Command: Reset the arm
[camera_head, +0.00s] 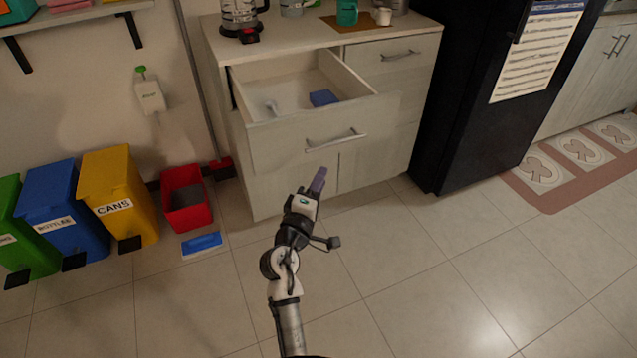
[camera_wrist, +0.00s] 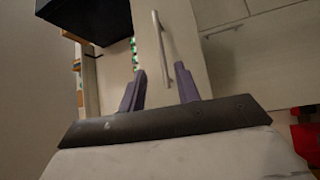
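My gripper (camera_head: 319,180) is at the end of my raised arm, in front of the open drawer (camera_head: 290,142) of the light wood cabinet. In the wrist view my gripper's two purple fingers (camera_wrist: 160,88) stand apart with nothing between them. The drawer's bar handle (camera_head: 336,140) lies just beyond the fingertips. It also shows in the wrist view (camera_wrist: 162,36), apart from the fingers as far as I can tell. The drawer holds a blue box (camera_head: 323,98) and a small pale item (camera_head: 271,107).
The counter (camera_head: 310,36) carries a coffee maker (camera_head: 240,16) and a green cup (camera_head: 347,12). A black fridge (camera_head: 470,100) stands right of the cabinet. The tiled floor in front is clear.

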